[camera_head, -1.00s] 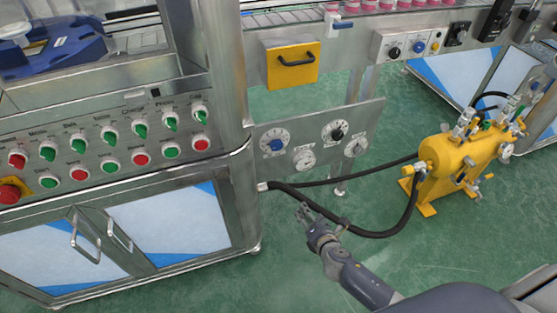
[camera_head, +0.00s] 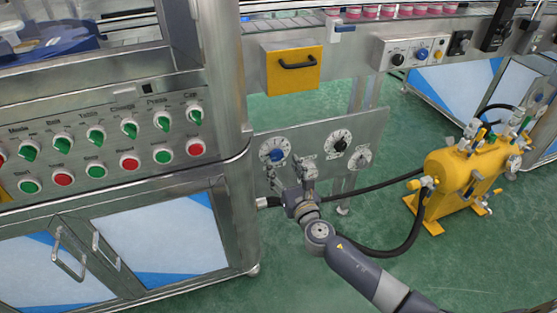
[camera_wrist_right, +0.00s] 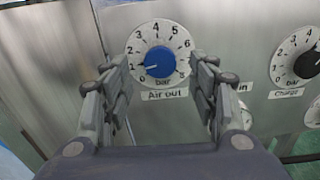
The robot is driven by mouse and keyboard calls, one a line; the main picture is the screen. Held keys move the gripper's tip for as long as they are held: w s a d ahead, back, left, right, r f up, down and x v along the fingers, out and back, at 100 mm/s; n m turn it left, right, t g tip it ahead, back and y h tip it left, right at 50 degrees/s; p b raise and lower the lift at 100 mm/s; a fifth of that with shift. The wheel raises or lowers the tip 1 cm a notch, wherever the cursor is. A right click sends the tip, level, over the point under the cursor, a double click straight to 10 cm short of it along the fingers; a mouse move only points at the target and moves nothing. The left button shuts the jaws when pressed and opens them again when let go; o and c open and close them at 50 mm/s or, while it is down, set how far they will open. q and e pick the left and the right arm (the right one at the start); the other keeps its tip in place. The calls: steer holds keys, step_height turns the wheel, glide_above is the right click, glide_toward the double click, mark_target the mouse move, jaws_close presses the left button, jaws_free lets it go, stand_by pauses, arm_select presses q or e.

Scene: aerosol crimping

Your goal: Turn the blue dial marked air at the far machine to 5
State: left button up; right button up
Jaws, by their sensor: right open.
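The blue dial (camera_head: 276,155) sits at the upper left of a grey metal panel (camera_head: 312,131). In the right wrist view the blue dial (camera_wrist_right: 158,62) has a white round scale and the label "Air out". Its white pointer mark is toward the low end, near 1. My right gripper (camera_head: 290,175) is in front of the panel, just below the dial in the head view. In the wrist view its open fingers (camera_wrist_right: 160,77) stand on either side of the dial, with nothing between them. I cannot tell whether they touch it. My left gripper is not in view.
A black dial (camera_head: 340,144) labelled "Charge" is right of the blue one, with smaller gauges below. A cabinet with coloured buttons and switches (camera_head: 95,170) stands left. A yellow tank (camera_head: 466,172) with black hoses stands right. A yellow drawer (camera_head: 283,76) is above.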

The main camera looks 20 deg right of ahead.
mark_target(277, 157)
steer(key=shift+w+a+b, duration=0.1)
steer(key=shift+w+b, duration=0.25)
steer(key=shift+w, duration=2.05)
steer(key=c, duration=1.1)
